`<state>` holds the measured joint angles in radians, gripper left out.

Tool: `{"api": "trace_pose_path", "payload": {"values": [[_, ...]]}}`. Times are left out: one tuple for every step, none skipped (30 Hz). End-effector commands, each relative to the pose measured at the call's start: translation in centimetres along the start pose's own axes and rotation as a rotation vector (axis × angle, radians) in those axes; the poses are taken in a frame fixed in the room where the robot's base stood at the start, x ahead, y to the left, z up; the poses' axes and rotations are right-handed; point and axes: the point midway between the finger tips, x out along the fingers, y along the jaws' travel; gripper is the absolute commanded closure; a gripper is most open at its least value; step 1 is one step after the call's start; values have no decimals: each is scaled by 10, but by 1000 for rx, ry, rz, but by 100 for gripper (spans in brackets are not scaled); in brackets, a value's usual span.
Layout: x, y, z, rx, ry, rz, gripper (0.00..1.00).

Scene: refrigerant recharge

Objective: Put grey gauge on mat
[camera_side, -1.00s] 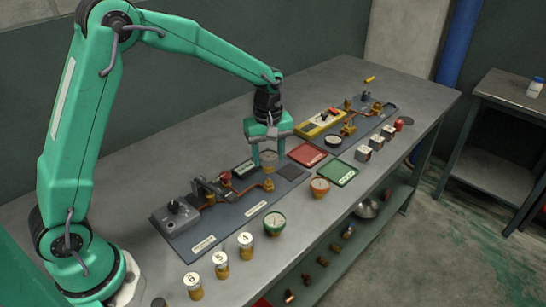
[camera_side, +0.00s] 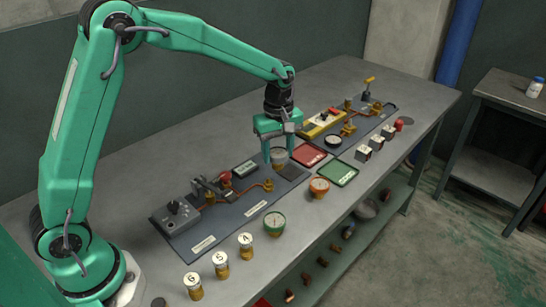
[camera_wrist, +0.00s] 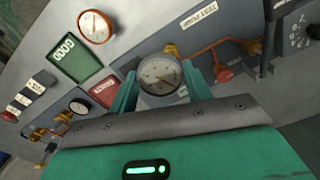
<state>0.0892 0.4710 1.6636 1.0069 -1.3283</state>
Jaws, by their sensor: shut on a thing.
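My gripper (camera_side: 278,150) is shut on the grey gauge (camera_side: 278,157) and holds it upright beside the dark square pad (camera_side: 293,172) at the right end of the near test board. In the wrist view the gauge's white dial (camera_wrist: 160,74) shows between the two green fingers. I cannot tell how far its base is above the board. A red mat (camera_side: 307,154) and a green mat (camera_side: 343,172) lie to the right of the gripper. The wrist view also shows the green mat marked GOOD (camera_wrist: 75,58) and part of the red mat (camera_wrist: 103,93).
An orange gauge (camera_side: 319,187) stands near the green mat and a green gauge (camera_side: 274,224) near the front edge. The near board carries a copper pipe (camera_side: 245,187). A yellow-edged device (camera_side: 323,122) lies behind the red mat.

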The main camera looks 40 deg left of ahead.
Motion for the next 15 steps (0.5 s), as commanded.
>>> {"api": "trace_pose_path", "payload": {"values": [[-3,5,6,-25,0,1,73],[-5,8,10,-44,0,2,73],[-7,12,14,-71,0,3,73],[-9,15,18,-91,0,2,73],[-11,18,22,-111,0,2,73],[-13,22,26,-140,0,2,73],[-15,24,30,-160,0,2,73],[-17,27,34,-179,0,2,73],[-19,30,38,-204,0,1,73],[-21,32,41,-222,0,2,73],[-22,34,44,-239,0,2,73],[-24,36,48,-259,0,1,73],[-25,37,50,-273,0,1,73],[-26,39,52,-285,0,1,73],[-28,40,54,-300,0,2,73]]}}
